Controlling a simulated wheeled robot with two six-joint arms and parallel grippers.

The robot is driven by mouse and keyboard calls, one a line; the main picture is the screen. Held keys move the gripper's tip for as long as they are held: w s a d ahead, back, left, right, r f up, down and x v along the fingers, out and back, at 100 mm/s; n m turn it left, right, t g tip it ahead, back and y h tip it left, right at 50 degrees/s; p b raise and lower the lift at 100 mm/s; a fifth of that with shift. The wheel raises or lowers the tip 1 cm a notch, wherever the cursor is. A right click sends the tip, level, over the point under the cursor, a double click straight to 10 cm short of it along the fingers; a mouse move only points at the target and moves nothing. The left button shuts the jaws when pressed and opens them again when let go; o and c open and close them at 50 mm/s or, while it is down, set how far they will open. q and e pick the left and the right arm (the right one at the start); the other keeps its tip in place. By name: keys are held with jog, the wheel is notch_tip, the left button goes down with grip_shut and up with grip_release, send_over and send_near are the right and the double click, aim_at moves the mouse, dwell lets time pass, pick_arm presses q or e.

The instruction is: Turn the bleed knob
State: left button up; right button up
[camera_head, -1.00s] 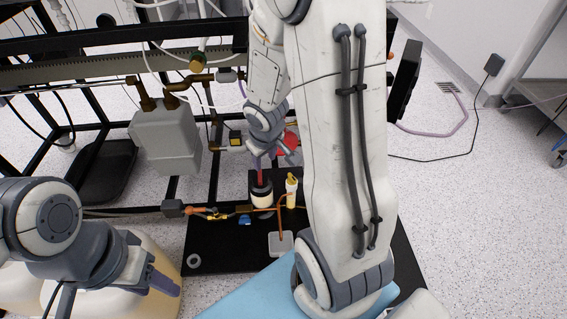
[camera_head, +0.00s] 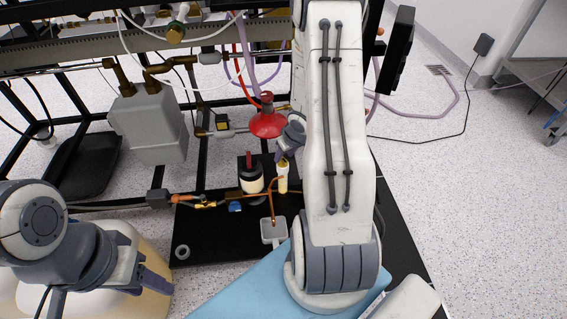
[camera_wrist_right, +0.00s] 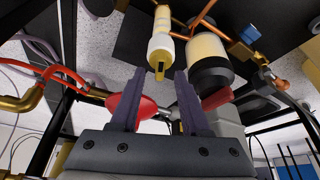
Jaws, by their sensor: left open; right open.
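A small yellow knob, which I take for the bleed knob, tops a slim cream and white fitting (camera_head: 283,176) on the black base plate. In the right wrist view the knob (camera_wrist_right: 160,69) lies between the two open fingertips of my right gripper (camera_wrist_right: 159,74), and I see no clear contact. In the head view my right gripper (camera_head: 288,141) is just above the fitting, its fingers partly hidden. The knob's top is partly covered there. My left gripper (camera_head: 157,281) is open and empty at the lower left, far from the fitting.
A cream and black cylinder with a red top (camera_head: 252,178) stands close left of the fitting. A red funnel-shaped part (camera_head: 267,122) is just behind my right gripper. Copper pipes (camera_head: 270,202) run beside the fitting. A grey box (camera_head: 150,127) hangs on the frame at left.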

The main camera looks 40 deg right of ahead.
jog(key=shift+b+x, duration=0.35)
jog(key=shift+x, duration=0.6)
jog(key=shift+c, duration=0.3)
grip_shut()
jog(key=m+h+b, duration=0.1)
jog(key=m+b, duration=0.1)
jog(key=b, duration=0.2)
jog(key=m+b, duration=0.2)
jog(key=b, duration=0.3)
jog(key=shift+w+f+m+g+h, duration=0.1)
jog(key=shift+f+m+g+h, duration=0.2)
jog(key=shift+m+h, duration=0.1)
jog(key=shift+a+r, duration=0.1)
jog(key=shift+r, duration=0.15)
jog(key=shift+o, duration=0.3)
grip_release()
